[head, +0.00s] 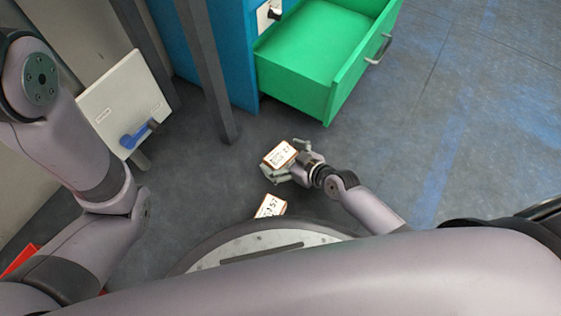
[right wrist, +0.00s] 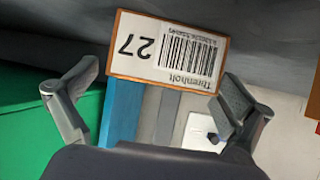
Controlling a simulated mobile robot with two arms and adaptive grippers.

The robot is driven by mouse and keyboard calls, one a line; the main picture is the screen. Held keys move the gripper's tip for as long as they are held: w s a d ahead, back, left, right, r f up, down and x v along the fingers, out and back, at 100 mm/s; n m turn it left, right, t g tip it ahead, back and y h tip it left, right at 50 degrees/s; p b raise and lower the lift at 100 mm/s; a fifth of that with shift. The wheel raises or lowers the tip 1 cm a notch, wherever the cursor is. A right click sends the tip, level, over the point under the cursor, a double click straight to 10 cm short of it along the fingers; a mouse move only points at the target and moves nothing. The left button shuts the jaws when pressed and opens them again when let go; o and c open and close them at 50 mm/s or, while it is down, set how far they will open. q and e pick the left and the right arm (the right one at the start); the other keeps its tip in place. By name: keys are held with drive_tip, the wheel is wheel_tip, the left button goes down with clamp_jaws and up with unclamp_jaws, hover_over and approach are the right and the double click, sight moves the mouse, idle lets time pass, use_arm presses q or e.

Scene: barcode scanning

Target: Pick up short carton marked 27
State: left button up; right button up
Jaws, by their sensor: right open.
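The short carton marked 27 (head: 281,153) has brown sides and a white label with a barcode. In the right wrist view the carton (right wrist: 170,47) shows its label upside down, just ahead of the fingertips and roughly centred between them. My right gripper (head: 279,165) is open, with its fingers spread wider than the carton; it also shows in the right wrist view (right wrist: 160,88). I cannot tell whether a finger touches the carton. My left arm shows at the left, but its gripper is out of view.
A second labelled carton (head: 270,206) lies near my round base. An open green drawer (head: 342,97) juts from a blue cabinet at the top. A grey post (head: 208,75) and a white panel with a blue handle (head: 118,100) stand left. Floor at right is clear.

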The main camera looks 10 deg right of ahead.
drive_tip(key=shift+w+a+f, duration=0.15)
drive_tip(key=shift+w+a, duration=0.05)
drive_tip(key=shift+w, duration=0.05)
drive_tip(key=shift+c, duration=0.3)
drive_tip(key=c, duration=1.4)
drive_tip(key=shift+c, duration=0.2)
